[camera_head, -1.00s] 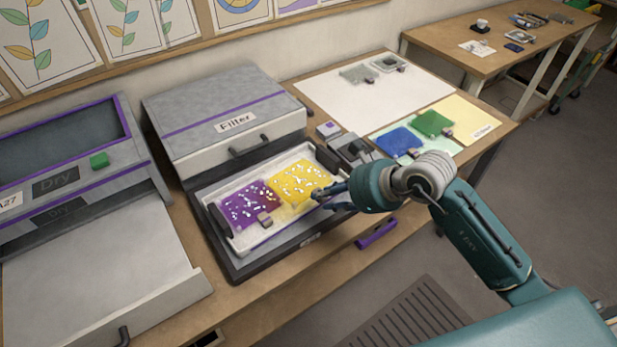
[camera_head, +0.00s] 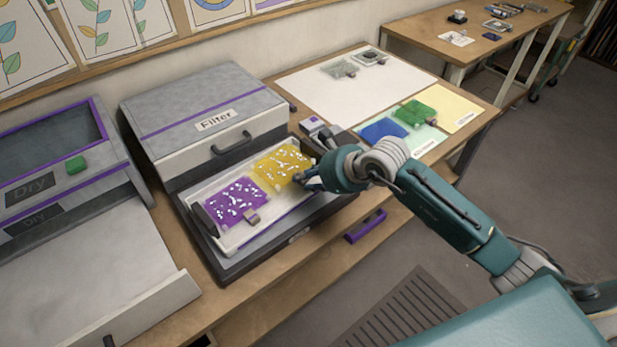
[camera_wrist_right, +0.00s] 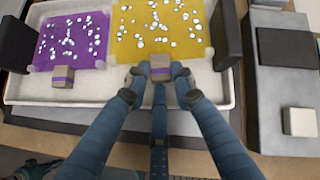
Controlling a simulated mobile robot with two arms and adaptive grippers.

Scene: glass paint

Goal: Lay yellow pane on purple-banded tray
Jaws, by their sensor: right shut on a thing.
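The yellow pane (camera_head: 281,165) has white spots and a small block grip with a purple band (camera_wrist_right: 160,70). It is level over the right part of the white tray (camera_head: 285,207); I cannot tell whether it touches the tray floor. My right gripper (camera_head: 308,178) is shut on that grip at the pane's near edge, also in the right wrist view (camera_wrist_right: 160,76). A purple pane (camera_head: 236,203) with white spots lies on the tray's left part, beside the yellow one. My left gripper is not in view.
The grey Filter machine (camera_head: 205,112) with a purple stripe stands behind the tray. Dark end blocks (camera_wrist_right: 228,35) flank the tray. A Dry machine (camera_head: 60,160) stands left. Blue (camera_head: 384,131) and green (camera_head: 415,113) panes lie right. A purple handle (camera_head: 365,226) sits at the table's front.

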